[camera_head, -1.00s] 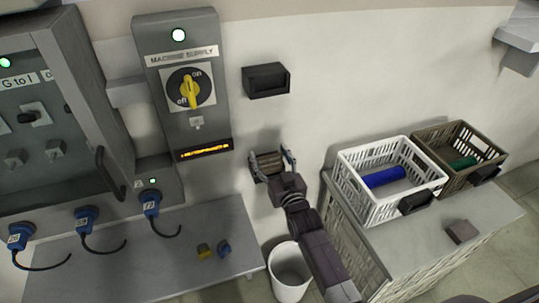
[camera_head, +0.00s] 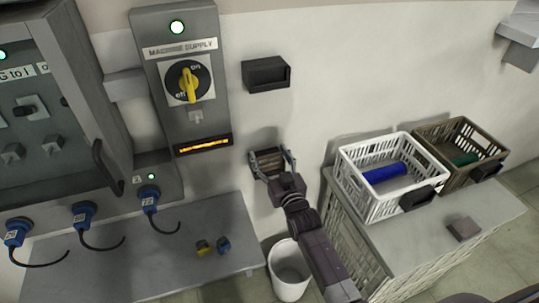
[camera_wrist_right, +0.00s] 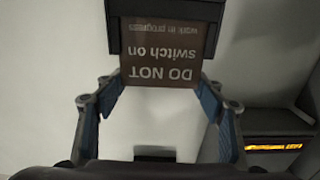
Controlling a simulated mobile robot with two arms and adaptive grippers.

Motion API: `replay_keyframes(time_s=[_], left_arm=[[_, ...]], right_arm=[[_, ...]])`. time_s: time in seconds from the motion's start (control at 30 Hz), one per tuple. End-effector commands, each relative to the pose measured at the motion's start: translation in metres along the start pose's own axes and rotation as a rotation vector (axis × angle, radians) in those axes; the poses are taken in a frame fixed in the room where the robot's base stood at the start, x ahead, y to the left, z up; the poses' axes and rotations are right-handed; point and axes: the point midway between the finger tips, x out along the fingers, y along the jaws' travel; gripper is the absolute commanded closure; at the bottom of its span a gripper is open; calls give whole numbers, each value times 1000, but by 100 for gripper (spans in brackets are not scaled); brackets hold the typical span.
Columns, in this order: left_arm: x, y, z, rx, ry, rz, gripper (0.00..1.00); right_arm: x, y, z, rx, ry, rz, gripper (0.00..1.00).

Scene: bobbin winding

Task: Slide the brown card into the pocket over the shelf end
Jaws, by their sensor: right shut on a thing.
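The brown card (camera_wrist_right: 165,68) reads "DO NOT switch on" upside down in the right wrist view. My right gripper (camera_wrist_right: 160,90) is shut on its two side edges; it shows in the head view (camera_head: 270,160) low on the wall, above the right end of the grey shelf (camera_head: 190,250). The card's far part lies between the side walls of a black pocket (camera_wrist_right: 113,38). How deep it sits is hard to tell. In the head view the card and this pocket are small and partly covered by the gripper. My left gripper is not in view.
Another black pocket (camera_head: 266,75) is higher on the wall, right of the machine supply panel (camera_head: 181,80). A white bin (camera_head: 288,270) stands below my right arm. White (camera_head: 350,180) and brown (camera_head: 440,130) crates stand right. Yellow and blue blocks lie on the shelf.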

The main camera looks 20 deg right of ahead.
Motion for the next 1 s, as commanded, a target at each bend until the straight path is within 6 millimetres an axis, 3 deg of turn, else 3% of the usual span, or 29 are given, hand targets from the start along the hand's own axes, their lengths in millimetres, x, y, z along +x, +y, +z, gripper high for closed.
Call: replay_keyframes(time_s=[0.43,0.47,0.63,1.0], left_arm=[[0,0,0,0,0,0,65],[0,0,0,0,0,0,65],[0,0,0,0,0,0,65],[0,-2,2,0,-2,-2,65]], right_arm=[[0,0,0,0,1,0,56],[0,0,0,0,1,0,34],[0,0,0,0,1,0,16],[-4,0,1,0,-1,0,16]])
